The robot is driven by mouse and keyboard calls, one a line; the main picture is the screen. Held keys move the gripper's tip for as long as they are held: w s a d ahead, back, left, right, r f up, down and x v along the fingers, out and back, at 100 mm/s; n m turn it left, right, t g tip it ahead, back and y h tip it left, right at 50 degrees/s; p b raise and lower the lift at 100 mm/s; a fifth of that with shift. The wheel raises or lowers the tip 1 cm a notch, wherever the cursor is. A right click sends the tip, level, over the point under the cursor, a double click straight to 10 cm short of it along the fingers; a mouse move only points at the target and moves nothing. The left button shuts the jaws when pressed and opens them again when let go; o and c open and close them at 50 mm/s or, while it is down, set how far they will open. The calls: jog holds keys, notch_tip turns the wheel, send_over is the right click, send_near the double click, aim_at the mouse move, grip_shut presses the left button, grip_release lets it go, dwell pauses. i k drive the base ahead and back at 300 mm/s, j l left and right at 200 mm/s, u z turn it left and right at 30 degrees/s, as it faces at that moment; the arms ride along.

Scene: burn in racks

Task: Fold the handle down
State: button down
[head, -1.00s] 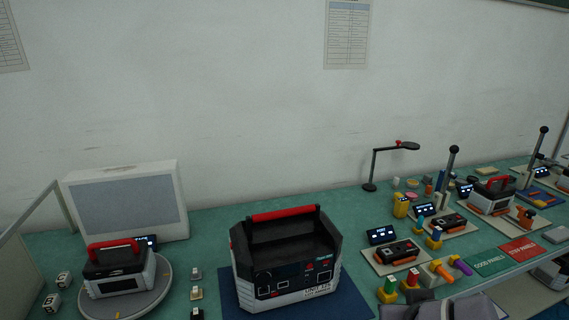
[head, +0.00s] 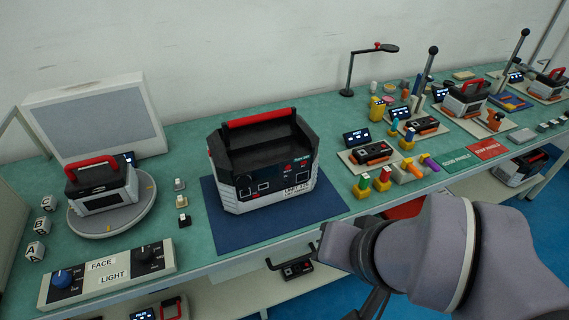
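A large black and light-grey unit (head: 262,178) stands on a dark blue mat (head: 225,228) at the middle of the bench. Its carrying handle, with a red grip (head: 262,117), stands raised above the top of the case along its back. A smaller unit (head: 102,190) with a raised red handle (head: 91,163) sits on a round grey turntable (head: 140,212) at the left. My arm reaches in from the lower right, in front of the bench and apart from the large unit. My gripper cannot be made out.
A pale panel (head: 95,120) stands behind the turntable. Colored pegs (head: 383,180), a black lamp (head: 350,70) and further units (head: 466,97) fill the right. A shelf (head: 235,292) runs below.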

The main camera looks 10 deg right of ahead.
aim_at(292, 111)
jog(key=i+l+u, duration=0.25)
jog(key=i, duration=0.25)
jog(key=i+l+u, duration=0.3)
jog(key=i, duration=0.15)
